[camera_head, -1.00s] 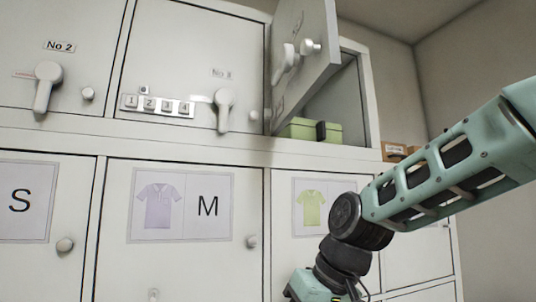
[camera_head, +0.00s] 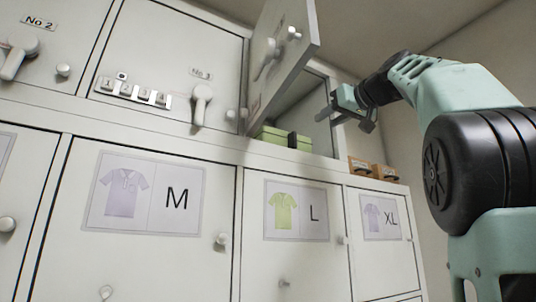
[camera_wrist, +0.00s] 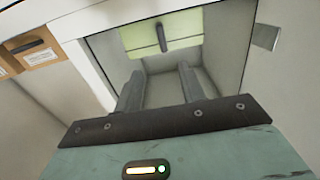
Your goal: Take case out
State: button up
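A light green case (camera_head: 274,136) sits inside the open upper compartment, partly hidden by the compartment's edge and door. A dark strip, perhaps a handle, crosses its front. The case (camera_wrist: 185,30) also shows in the wrist view, beyond my fingers. The compartment door (camera_head: 285,55) stands swung open, with a lever handle and a knob on it. My gripper (camera_head: 345,115) is at the right side of the compartment opening. In the wrist view, the fingers (camera_wrist: 161,74) are apart with nothing between them, pointing toward the opening and short of the case.
Brown boxes (camera_head: 361,167) with dark handles stand right of the compartment, and one shows in the wrist view (camera_wrist: 33,48). A closed locker with a keypad (camera_head: 133,93) lies left of the open door. Lower doors carry shirt pictures marked M, L and XL.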

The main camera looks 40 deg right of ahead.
jog(key=p, duration=0.3)
send_near(296, 136)
jog(key=x, duration=0.5)
jog(key=p+x, duration=0.4)
jog(key=shift+w, duration=0.2)
jog(key=shift+w+d, duration=0.1)
jog(key=shift+w, duration=0.15)
jog(key=shift+f, duration=0.1)
jog(key=shift+c, duration=0.3)
grip_shut()
